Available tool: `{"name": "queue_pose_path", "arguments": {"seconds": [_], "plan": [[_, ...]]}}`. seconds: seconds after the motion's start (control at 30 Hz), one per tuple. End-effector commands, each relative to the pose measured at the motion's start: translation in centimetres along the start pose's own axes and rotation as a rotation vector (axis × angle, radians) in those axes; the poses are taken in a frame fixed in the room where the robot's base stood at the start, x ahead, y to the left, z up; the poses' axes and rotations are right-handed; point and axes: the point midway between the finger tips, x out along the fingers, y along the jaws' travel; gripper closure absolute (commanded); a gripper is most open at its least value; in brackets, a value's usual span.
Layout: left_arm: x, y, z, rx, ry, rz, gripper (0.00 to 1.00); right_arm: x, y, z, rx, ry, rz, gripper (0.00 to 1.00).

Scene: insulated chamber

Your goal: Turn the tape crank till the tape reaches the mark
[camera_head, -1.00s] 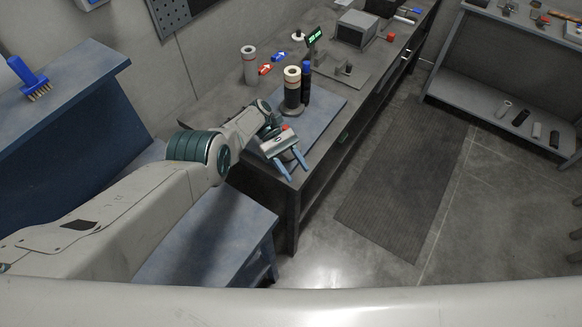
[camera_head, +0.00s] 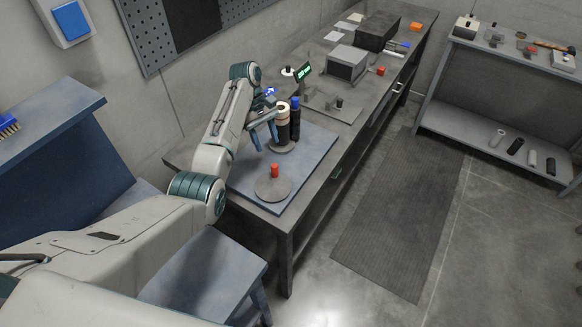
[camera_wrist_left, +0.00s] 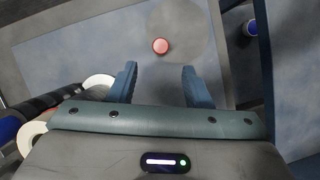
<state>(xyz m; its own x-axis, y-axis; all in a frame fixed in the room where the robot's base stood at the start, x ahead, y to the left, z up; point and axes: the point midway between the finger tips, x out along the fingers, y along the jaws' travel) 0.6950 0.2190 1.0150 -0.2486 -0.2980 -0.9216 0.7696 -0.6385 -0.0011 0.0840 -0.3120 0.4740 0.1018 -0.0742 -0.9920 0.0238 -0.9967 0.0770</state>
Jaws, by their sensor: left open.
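My left gripper (camera_head: 265,142) is open and empty, with its fingers pointing down over the bench beside the upright rolls. Its two blue fingers (camera_wrist_left: 160,85) stand apart in the left wrist view. A red knob (camera_head: 274,170) stands on a grey disc (camera_head: 267,191) on the blue mat, in front of the gripper. The knob (camera_wrist_left: 160,46) shows beyond the fingertips in the left wrist view, not touching them. I cannot tell for sure that this is the tape crank. No tape or mark can be made out. My right gripper is not in view.
A dark roll with a cream top (camera_head: 283,120) and a blue-topped dark one (camera_head: 295,122) stand close beside the gripper. A green-lit display (camera_head: 304,70) and a grey box (camera_head: 346,63) stand farther back.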

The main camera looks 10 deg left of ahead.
Motion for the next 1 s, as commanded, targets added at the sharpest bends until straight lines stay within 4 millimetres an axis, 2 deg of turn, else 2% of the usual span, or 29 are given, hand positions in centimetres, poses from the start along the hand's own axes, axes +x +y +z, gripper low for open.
{"name": "queue_pose_path", "arguments": {"seconds": [0.07,0.23,0.33,0.6,0.8,1.0], "plan": [[0.3,-0.2,-0.2,-0.004,0.008,0.001,0.55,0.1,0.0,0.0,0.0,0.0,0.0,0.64],[2.8,-0.2,-0.1,-0.003,0.005,-0.001,0.55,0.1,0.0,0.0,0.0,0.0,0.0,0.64],[4.4,-0.2,0.1,-0.003,0.003,-0.002,0.55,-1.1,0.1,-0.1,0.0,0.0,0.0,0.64],[9.0,-0.1,0.0,-0.002,0.005,-0.001,0.55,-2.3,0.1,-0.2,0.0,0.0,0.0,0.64],[10.4,-0.1,-0.1,-0.002,0.006,0.001,0.55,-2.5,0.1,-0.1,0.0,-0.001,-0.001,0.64],[10.6,-0.1,-0.1,-0.002,0.006,0.002,0.55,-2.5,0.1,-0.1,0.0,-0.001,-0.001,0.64]]}}
